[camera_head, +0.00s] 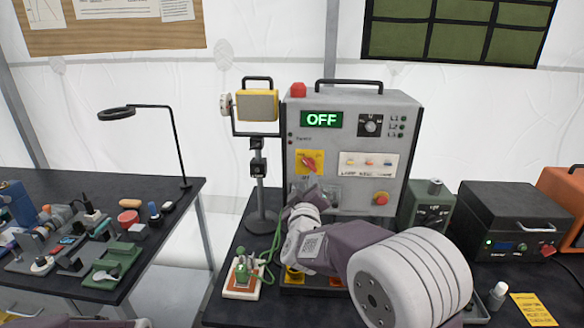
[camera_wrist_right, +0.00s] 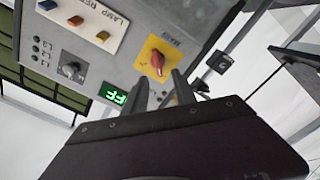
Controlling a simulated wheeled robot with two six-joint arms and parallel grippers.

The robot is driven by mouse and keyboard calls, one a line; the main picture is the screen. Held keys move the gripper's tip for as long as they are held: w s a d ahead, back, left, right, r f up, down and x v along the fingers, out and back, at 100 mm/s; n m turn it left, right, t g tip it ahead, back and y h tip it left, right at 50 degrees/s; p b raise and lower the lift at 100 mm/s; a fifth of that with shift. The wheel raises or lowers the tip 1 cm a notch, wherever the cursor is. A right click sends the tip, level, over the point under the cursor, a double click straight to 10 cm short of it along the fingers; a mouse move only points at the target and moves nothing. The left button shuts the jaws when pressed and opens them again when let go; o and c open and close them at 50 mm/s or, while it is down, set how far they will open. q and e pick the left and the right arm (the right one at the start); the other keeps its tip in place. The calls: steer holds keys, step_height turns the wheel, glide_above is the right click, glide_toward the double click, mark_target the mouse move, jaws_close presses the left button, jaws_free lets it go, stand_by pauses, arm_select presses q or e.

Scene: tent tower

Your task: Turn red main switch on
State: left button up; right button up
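The box's green display (camera_head: 321,119) reads OFF. In the right wrist view the red knob (camera_wrist_right: 157,63) sits at a slant on its yellow plate and is fully visible. My right gripper (camera_wrist_right: 162,82) is open, with its two dark fingers apart and pointing at the knob; nothing is between them. In the head view my right gripper (camera_head: 311,190) is just below the switch. A sliver of my left arm shows at the bottom left edge; its fingers are not visible.
A red emergency button (camera_head: 381,198) and a row of lamp buttons (camera_head: 369,163) share the panel. A yellow lamp on a stand (camera_head: 258,105) is left of the box. A green box (camera_head: 428,205) and a black unit (camera_head: 513,225) stand to the right.

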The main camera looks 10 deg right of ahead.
mark_target(309, 167)
steer(key=p+x, duration=0.1)
steer(key=x, duration=0.7)
steer(key=shift+d, duration=0.2)
steer(key=shift+w+d, duration=0.25)
steer(key=shift+w, duration=0.05)
arm_select(q)
steer(key=shift+s+d+r, duration=0.15)
steer(key=shift+d+r, duration=0.05)
steer(key=shift+r, duration=0.65)
arm_select(e)
steer(key=shift+a, duration=0.1)
steer(key=shift+w, duration=0.1)
steer(key=shift+c, duration=1.2)
jaws_close()
